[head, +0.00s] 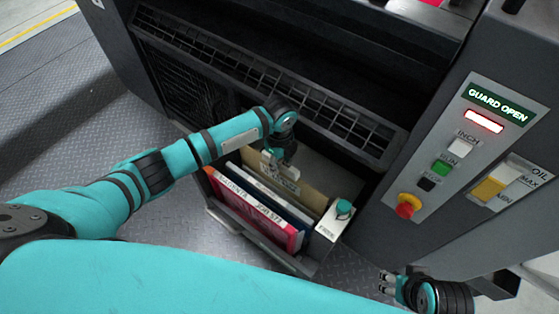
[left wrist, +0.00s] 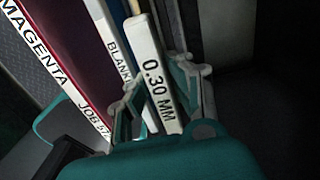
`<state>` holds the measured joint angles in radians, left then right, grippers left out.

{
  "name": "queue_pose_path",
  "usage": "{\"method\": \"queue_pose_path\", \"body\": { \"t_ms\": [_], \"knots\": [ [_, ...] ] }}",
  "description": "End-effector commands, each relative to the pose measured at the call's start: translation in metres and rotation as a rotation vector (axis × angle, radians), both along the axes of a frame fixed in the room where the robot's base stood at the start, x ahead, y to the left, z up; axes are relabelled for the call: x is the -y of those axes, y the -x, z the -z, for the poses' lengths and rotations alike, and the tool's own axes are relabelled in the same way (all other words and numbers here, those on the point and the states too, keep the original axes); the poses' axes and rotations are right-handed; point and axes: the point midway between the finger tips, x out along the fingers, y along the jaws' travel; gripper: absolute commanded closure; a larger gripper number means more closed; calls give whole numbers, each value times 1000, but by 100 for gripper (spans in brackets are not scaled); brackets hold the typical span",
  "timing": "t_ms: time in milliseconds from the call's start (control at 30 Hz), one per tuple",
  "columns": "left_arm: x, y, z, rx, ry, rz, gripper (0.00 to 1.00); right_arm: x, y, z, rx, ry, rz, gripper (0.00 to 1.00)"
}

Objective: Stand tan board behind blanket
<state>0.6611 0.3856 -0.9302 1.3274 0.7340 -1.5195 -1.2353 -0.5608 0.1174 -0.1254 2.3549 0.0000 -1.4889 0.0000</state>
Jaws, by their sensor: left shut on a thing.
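The tan board (head: 312,199) stands roughly upright in the rack, behind the dark blanket (head: 296,212). Its white tab reads "0.30 MM" in the left wrist view (left wrist: 158,85). My left gripper (head: 281,168) reaches down from above and is shut on the tan board at this tab; its fingers flank the tab in the left wrist view (left wrist: 163,100). The blanket's white label shows left of the tab in the left wrist view (left wrist: 117,50). I cannot tell whether the board's lower edge touches the rack floor. My right gripper (head: 387,283) is empty, fingers apart, at the lower right.
A magenta folder (head: 250,212) labelled "JOB 57…" stands at the rack's front. The rack (head: 262,242) tilts out of the dark machine. A grille (head: 270,75) lies just above my left gripper. A control panel (head: 463,150) with buttons is at the right.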

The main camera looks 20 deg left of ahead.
Motion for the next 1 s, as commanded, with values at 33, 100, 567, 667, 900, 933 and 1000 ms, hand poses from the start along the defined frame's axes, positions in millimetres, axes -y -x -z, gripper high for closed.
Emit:
{"method": "queue_pose_path", "body": {
  "t_ms": [33, 100, 567, 667, 900, 933, 1000],
  "knots": [
    [0, 0, 5, -1, 0, 0, 100, 0, 1, -4, 5, 0, 0, 60],
    [0, 0, 9, -1, 0, 0, 100, 1, 3, -11, 7, -1, 1, 60],
    [1, 0, 50, -1, 2, 1, 100, 2, 10, -11, 13, 0, 2, 60],
    [1, 0, 53, 0, 1, 1, 100, 2, 9, -9, 13, 0, 2, 60],
    [1, 0, 56, 0, 1, 1, 100, 2, 10, -8, 13, 0, 1, 60],
    [1, 0, 56, 0, 1, 1, 100, 2, 10, -8, 13, 0, 1, 60],
    [1, 0, 56, 0, 1, 1, 100, 2, 10, -8, 13, 0, 1, 60]
  ]
}}
